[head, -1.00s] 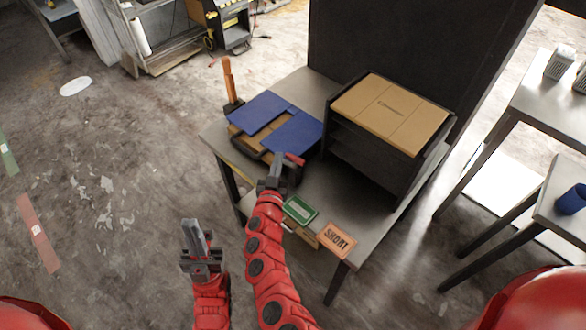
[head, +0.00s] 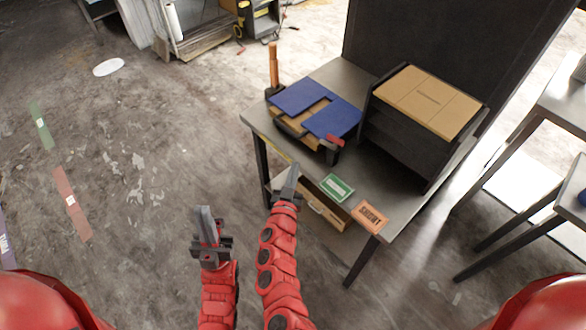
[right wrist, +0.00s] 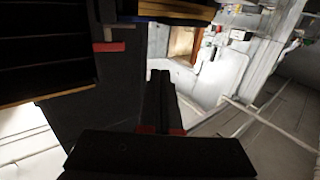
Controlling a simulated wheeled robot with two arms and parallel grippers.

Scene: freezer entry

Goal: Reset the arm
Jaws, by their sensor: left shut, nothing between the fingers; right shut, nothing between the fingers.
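My left gripper (head: 207,226) is shut and empty, raised over the bare floor to the left of the metal table (head: 400,200). My right gripper (head: 291,178) is shut and empty at the table's near left edge, left of a green card (head: 336,187). In the right wrist view its closed dark fingers (right wrist: 160,98) point away with nothing between them. Both red arms come up from the bottom of the head view, side by side.
On the table are a case with a blue top (head: 293,97), a black shelf box with a tan lid (head: 427,98), an orange "SHORT" card (head: 370,216) and an orange upright post (head: 273,65).

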